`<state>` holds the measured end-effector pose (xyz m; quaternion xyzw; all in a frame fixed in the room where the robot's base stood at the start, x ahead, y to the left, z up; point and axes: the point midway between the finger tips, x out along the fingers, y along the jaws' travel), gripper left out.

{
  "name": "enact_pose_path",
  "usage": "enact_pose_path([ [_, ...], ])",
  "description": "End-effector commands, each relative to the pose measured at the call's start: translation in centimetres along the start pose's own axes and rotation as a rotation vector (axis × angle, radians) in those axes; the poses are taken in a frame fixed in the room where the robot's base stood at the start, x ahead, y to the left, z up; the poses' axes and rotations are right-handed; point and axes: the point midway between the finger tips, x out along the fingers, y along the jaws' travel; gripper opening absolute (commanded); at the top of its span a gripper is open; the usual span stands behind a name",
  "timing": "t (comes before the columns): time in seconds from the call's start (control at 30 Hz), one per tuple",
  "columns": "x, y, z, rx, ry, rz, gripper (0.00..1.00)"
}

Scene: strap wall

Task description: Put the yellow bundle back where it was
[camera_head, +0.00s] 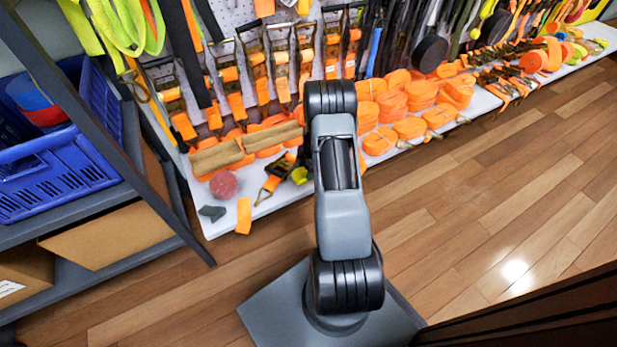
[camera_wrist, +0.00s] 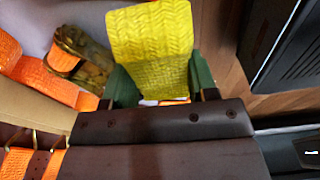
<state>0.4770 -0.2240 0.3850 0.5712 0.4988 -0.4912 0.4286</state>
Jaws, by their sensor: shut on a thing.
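The yellow bundle (camera_wrist: 152,42) is a woven, folded strap that fills the upper middle of the wrist view. My gripper (camera_wrist: 161,82) has its green fingers on either side of the bundle and is shut on it. In the head view a small yellow patch (camera_head: 299,175) shows just left of my arm, over the shelf's front part; it looks like the same bundle. My arm hides most of the gripper there. An orange strap with a metal buckle (camera_wrist: 64,59) lies left of the bundle in the wrist view.
The white bottom shelf (camera_head: 216,226) holds rolled orange straps (camera_head: 420,94), tan rolls (camera_head: 216,158), a pinkish-red ball (camera_head: 224,184) and an orange piece (camera_head: 243,215). Straps hang on the wall behind. A dark rack with blue crates (camera_head: 60,170) stands left. Wooden floor (camera_head: 500,190) is clear at right.

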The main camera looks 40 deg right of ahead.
Motion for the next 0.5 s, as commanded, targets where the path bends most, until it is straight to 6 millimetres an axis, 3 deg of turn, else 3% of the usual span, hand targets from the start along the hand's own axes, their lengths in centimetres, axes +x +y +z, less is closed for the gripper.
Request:
enact_pose_path([
  [0.17,0.6,0.3,0.5,0.0,0.0,0.0,0.25],
  [0.4,3.8,0.5,1.3,0.0,0.0,-0.001,0.25],
  [0.5,4.1,0.5,1.4,0.0,-0.001,0.001,0.25],
])
